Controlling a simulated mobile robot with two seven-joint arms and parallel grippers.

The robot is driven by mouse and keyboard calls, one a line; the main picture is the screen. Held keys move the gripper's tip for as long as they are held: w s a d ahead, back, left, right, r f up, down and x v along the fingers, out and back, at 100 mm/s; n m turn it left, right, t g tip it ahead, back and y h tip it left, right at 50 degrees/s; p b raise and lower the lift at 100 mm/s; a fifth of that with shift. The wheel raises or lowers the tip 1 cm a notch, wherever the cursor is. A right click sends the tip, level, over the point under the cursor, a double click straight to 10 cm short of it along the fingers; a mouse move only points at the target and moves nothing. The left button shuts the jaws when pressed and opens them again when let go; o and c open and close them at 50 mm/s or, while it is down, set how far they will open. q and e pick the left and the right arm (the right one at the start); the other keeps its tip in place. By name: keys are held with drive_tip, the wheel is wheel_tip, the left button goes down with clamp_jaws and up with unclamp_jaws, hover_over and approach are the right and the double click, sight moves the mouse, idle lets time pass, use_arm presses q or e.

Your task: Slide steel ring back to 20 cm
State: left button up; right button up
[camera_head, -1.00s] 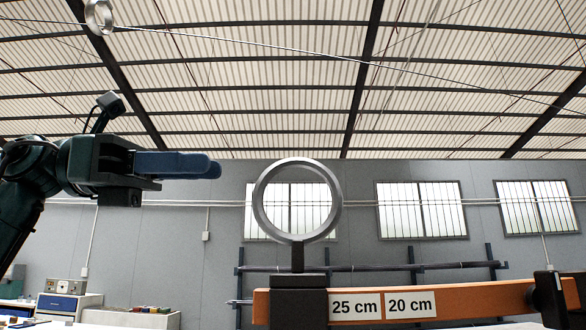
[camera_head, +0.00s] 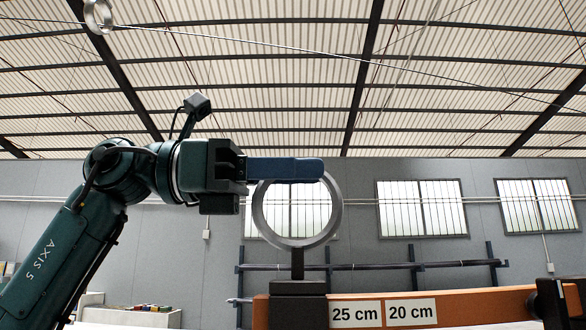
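A large steel ring (camera_head: 337,222) stands upright on a short post over a black block (camera_head: 299,308) on the orange beam (camera_head: 475,303). The block is just left of the white "25 cm" label (camera_head: 355,314); the "20 cm" label (camera_head: 411,312) is further right. My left gripper (camera_head: 322,169) reaches in from the left, its blue fingers level across the ring's top and covering it. The fingers overlap side-on, so I cannot tell their gap or whether they touch the ring. My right gripper is not in view.
A black clamp-like piece (camera_head: 549,303) sits on the beam at the right. A smaller metal ring (camera_head: 99,15) hangs at the upper left, by a thin cable. Racks with long rods (camera_head: 440,265) stand at the back wall. The space right of the ring above the beam is clear.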

use_arm(q)
clamp_jaws()
idle(0.3)
